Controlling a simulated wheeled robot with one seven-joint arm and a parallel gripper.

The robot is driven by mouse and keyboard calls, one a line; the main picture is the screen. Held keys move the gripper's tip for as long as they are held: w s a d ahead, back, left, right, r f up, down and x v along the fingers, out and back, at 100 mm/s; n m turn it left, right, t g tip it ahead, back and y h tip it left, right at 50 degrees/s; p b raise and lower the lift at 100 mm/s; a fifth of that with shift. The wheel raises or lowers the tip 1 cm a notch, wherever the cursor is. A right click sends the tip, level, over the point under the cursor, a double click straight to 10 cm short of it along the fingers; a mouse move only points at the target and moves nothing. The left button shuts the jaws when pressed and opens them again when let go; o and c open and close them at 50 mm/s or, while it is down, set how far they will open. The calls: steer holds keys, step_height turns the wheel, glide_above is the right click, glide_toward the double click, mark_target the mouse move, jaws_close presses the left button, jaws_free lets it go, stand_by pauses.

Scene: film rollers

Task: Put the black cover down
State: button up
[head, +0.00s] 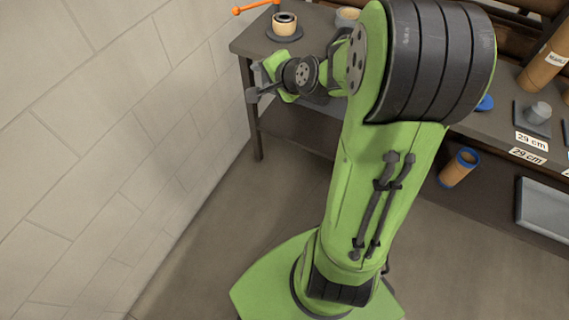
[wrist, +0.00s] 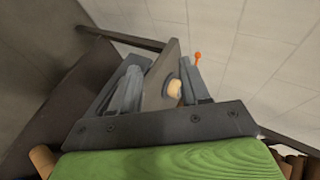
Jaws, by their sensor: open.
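My gripper (head: 254,84) hangs off the left front corner of the bench in the head view. In the wrist view its two grey fingers (wrist: 160,68) are apart, with nothing held between them. A dark round base (head: 284,36) lies on the bench's left end, beyond my gripper. A cream, dark-topped cylinder (head: 285,22) stands on it. In the wrist view a cream cylinder end (wrist: 174,88) shows beside the right finger, apparently farther off. I cannot tell which dark piece is the black cover.
The dark bench (head: 250,40) runs along the back, with a lower shelf. An orange-tipped rod (head: 255,7) is at its far left. A brown roller with blue ends (head: 459,167) is at the right. A pale brick wall (head: 100,130) stands close on the left.

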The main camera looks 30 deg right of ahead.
steer(key=s+a+r+n+g, duration=0.3)
steer(key=s+a+n, duration=0.5)
steer(key=s+a, duration=0.15)
steer(key=s+a+n+g, duration=0.1)
steer(key=s+n, duration=0.6)
steer(key=s, duration=0.8)
steer(key=shift+s+a+r+g+h, duration=0.3)
steer(key=shift+r+g+h, duration=0.15)
steer(key=shift+g, duration=0.35)
